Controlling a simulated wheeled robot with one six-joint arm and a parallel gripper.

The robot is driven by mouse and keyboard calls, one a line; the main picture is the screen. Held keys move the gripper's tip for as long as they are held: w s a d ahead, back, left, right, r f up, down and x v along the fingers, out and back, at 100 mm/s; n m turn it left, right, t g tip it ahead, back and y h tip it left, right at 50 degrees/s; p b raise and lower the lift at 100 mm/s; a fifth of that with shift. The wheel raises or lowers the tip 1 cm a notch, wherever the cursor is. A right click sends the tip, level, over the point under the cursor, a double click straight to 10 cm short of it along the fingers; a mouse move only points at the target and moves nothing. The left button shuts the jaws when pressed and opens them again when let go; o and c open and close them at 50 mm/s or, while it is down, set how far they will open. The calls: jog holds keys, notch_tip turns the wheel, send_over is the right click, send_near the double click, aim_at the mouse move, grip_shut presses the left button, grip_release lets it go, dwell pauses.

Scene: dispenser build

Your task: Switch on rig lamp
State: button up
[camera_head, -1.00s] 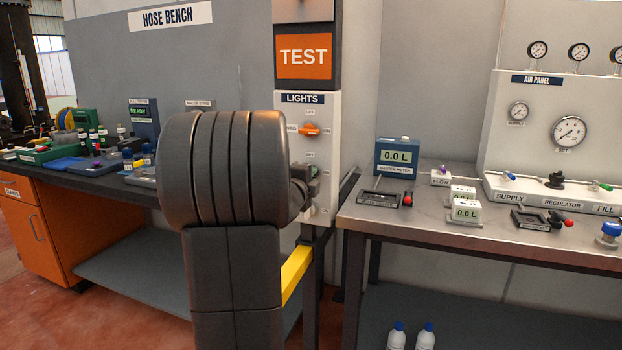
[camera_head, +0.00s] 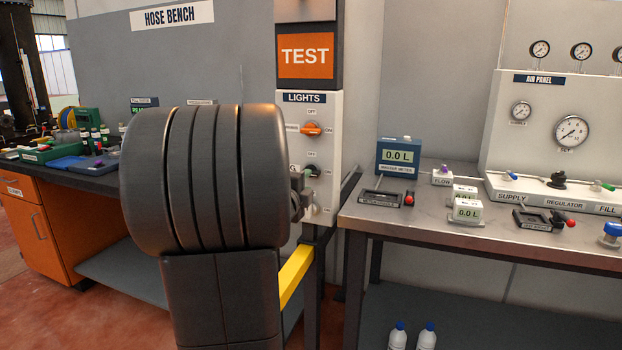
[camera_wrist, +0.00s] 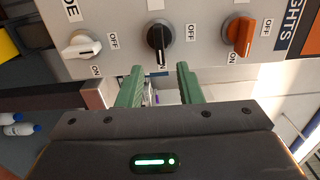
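The LIGHTS panel (camera_head: 330,150) carries three rotary switches with OFF and ON marks. The orange switch (camera_head: 312,129) points at ON; it also shows in the wrist view (camera_wrist: 240,35). The black switch (camera_wrist: 157,37) has its pointer towards ON; in the head view it (camera_head: 311,171) sits below the orange one. The white switch (camera_wrist: 80,45) points at OFF. I cannot read which switch is the rig lamp. My gripper (camera_wrist: 159,70) is open, its green fingers apart and empty, just off the black switch. In the head view my arm mostly hides my gripper (camera_head: 300,197).
The hose bench (camera_head: 100,182) with several items stands left. The metal table (camera_head: 400,222) at right holds meters (camera_head: 396,156) and valves below the air panel (camera_head: 550,110). A yellow bar (camera_head: 294,275) runs below the LIGHTS panel. Bottles (camera_head: 427,336) stand under the table.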

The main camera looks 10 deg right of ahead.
aim_at(313, 175)
jog(key=v, duration=0.8)
jog(key=shift+w, duration=0.15)
jog(key=x, duration=1.3)
jog(key=shift+w+d, duration=0.25)
jog(key=shift+d, duration=0.05)
